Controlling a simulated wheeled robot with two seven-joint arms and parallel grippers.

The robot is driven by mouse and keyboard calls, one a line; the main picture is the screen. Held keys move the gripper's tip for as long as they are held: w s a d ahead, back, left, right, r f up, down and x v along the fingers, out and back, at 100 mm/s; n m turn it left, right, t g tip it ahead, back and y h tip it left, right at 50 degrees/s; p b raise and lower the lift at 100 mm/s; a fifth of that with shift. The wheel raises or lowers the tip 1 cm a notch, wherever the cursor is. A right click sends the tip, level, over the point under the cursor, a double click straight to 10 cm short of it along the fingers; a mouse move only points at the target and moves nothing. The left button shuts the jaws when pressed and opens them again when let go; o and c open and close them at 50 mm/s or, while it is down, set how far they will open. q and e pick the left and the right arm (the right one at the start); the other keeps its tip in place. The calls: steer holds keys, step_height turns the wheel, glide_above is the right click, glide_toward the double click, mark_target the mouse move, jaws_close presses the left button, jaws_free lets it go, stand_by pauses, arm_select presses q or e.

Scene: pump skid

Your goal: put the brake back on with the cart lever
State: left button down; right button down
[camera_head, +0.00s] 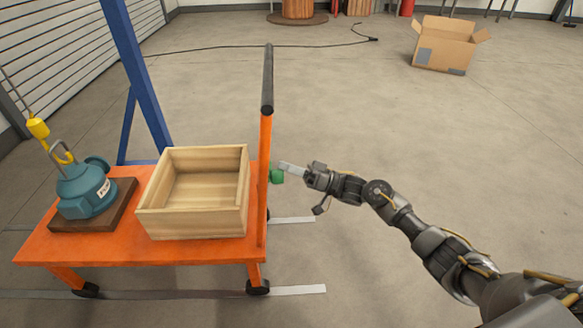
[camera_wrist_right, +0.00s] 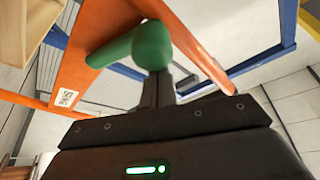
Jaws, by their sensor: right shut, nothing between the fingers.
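The orange cart (camera_head: 100,249) stands at the left in the head view, with an upright handle frame (camera_head: 264,190) at its right end. The green cart lever (camera_head: 277,176) sticks out to the right of that frame. In the wrist view the lever (camera_wrist_right: 152,46) is a green rod with a rounded end, beside an orange part of the cart. My right gripper (camera_head: 288,169) is shut and empty, its fingertips right at the lever. In the wrist view the fingers (camera_wrist_right: 170,85) overlap the lever's rounded end; I cannot tell whether they touch. My left gripper is not in view.
An open wooden crate (camera_head: 193,230) and a teal pump (camera_head: 86,190) on a brown board (camera_head: 70,222) sit on the cart. A yellow hook (camera_head: 38,128) hangs at the pump. A blue post (camera_head: 134,80) stands behind. The floor to the right is clear up to a cardboard box (camera_head: 442,50).

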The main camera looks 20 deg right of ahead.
steer(key=shift+s+a+f, duration=0.1)
steer(key=shift+f, duration=0.05)
